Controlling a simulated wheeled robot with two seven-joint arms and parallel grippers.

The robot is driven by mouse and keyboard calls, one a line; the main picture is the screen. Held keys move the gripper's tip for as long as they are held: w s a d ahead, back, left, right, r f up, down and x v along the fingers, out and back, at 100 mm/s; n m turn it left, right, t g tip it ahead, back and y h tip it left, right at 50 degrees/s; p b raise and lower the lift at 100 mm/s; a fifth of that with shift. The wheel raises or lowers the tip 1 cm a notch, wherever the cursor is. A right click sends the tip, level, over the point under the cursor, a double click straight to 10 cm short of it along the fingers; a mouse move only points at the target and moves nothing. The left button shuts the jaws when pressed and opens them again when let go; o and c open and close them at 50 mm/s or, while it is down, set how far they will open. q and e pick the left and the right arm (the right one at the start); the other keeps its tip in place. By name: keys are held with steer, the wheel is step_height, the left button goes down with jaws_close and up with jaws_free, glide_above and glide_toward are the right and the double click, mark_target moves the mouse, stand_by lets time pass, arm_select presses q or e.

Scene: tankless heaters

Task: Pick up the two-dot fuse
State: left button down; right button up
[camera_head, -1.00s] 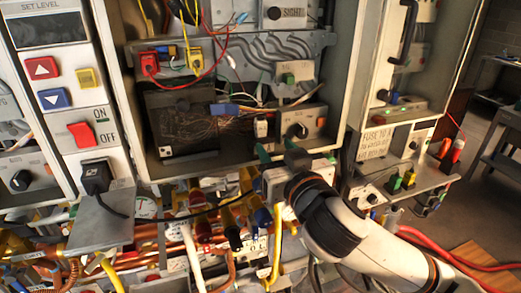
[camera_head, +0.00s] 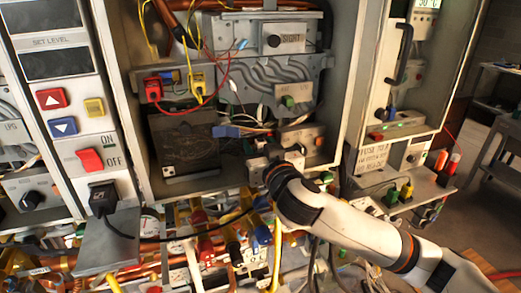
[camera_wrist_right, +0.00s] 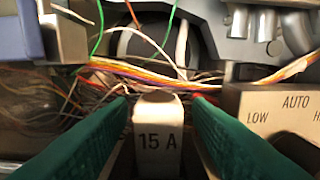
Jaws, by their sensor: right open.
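A white block marked "15 A" (camera_wrist_right: 158,142), which looks like a fuse, stands upright in the middle of the right wrist view. No dots can be made out on it, so I cannot tell if it is the two-dot fuse. My right gripper (camera_wrist_right: 158,104) is open, with one green finger on each side of the block. A narrow gap seems to show on both sides. In the head view my right gripper (camera_head: 262,150) reaches into the lower part of the open middle cabinet, and its own wrist hides most of the block. My left gripper is not in view.
A grey box with an AUTO/LOW dial label (camera_wrist_right: 290,120) stands close to the right finger. Loose coloured wires (camera_wrist_right: 135,72) run behind the block. A dark panel (camera_head: 188,148) lies left of the gripper. Pipes and valves crowd below the cabinet.

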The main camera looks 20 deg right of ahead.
jaws_close()
